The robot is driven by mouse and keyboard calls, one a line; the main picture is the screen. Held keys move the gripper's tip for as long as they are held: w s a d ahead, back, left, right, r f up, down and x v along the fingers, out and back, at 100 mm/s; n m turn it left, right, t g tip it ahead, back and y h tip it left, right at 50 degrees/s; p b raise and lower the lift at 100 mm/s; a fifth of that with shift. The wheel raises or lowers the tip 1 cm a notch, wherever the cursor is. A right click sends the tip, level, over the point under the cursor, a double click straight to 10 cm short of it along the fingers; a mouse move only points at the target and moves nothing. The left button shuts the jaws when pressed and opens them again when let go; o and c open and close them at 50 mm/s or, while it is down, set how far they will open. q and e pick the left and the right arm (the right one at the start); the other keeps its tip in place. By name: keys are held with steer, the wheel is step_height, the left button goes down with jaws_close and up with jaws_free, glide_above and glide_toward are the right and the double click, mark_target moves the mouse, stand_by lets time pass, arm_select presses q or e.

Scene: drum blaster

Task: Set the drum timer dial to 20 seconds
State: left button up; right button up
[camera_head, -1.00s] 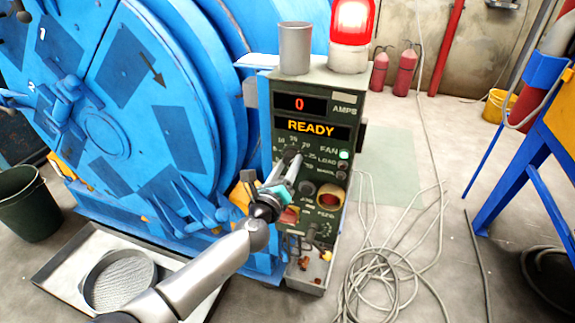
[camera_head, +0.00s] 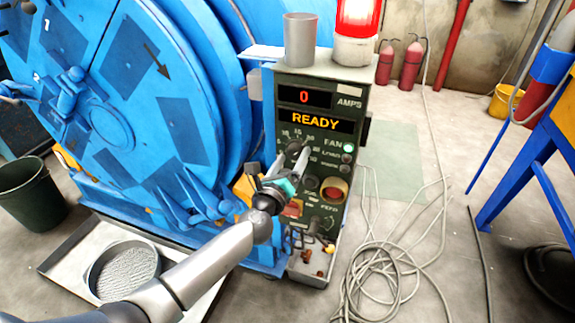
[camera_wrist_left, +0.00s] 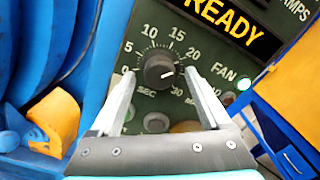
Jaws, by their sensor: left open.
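The timer dial (camera_wrist_left: 159,72) is a round black knob on the dark green control panel (camera_head: 275,110). In the left wrist view its scale reads 0 to 30 with SEC below. The white pointer mark on the knob points right, below the 20 and above the 30; the right finger hides part of the scale there. My left gripper (camera_wrist_left: 160,76) is open, with one finger on each side of the dial; I cannot tell whether they touch it. In the head view the left gripper (camera_head: 302,157) partly covers the dial. My right gripper is not in view.
The panel display (camera_head: 315,121) reads READY, with a red 0 above. A grey cup (camera_head: 298,40) and a red beacon (camera_head: 357,20) stand on top. The blue drum machine (camera_head: 170,100) is at left. Loose cables (camera_head: 385,270) lie on the floor at right.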

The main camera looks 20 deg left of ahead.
arm_select(q)
steer(key=shift+s, duration=0.25)
steer(key=s+p, duration=0.1)
steer(key=s, duration=1.3)
steer(key=shift+s+a, duration=0.25)
steer(key=shift+s, duration=0.1)
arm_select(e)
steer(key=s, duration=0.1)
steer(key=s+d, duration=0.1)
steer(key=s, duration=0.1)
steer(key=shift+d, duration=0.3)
